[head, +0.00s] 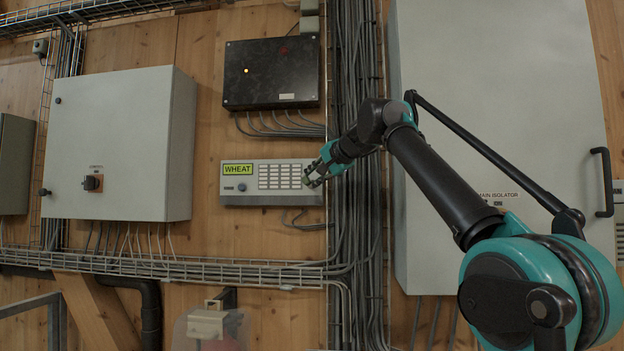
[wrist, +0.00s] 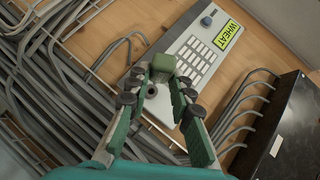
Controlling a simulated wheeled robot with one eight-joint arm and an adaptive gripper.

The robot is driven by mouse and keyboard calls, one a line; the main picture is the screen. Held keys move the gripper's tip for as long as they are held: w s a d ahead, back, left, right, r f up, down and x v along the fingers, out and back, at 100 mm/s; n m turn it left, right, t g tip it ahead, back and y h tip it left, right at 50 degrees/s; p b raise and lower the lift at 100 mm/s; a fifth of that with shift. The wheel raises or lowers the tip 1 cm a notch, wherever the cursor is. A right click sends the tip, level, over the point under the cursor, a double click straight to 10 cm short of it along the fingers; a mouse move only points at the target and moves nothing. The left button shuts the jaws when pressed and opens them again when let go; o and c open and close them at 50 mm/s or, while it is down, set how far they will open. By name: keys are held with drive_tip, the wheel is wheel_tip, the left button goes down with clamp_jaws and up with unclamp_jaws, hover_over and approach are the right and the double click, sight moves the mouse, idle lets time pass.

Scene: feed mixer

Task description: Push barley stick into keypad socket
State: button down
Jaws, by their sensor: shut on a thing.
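The keypad (head: 270,199) is a pale grey wall panel with rows of white keys and a yellow-green WHEAT label; it also shows in the wrist view (wrist: 187,45). My gripper (head: 313,179) is at the keypad's right end in the head view. In the wrist view my gripper (wrist: 160,82) is shut on a small green block, the barley stick (wrist: 162,64), held between its fingertips over the panel's end. A round fitting with a dark centre (wrist: 151,90), perhaps the socket, shows between the fingers, apart from the stick in the picture. The stick's far end is hidden.
A black box (head: 272,72) with cables hangs above the keypad. A thick vertical cable bundle (head: 356,240) runs just right of it. Large grey cabinets (head: 120,140) stand on both sides. A cable tray (head: 200,268) runs below. Bare wood lies left of the keypad.

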drive_tip(key=shift+w+d, duration=0.15)
drive_tip(key=shift+w, duration=2.6)
drive_tip(key=shift+w, duration=2)
idle(0.9)
drive_tip(key=c, duration=1.3)
unclamp_jaws()
drive_tip(key=shift+d, duration=0.1)
drive_tip(key=v, duration=1.1)
drive_tip(key=shift+s+d+r, duration=0.1)
drive_tip(key=shift+s+d, duration=0.15)
drive_tip(key=shift+s, duration=0.1)
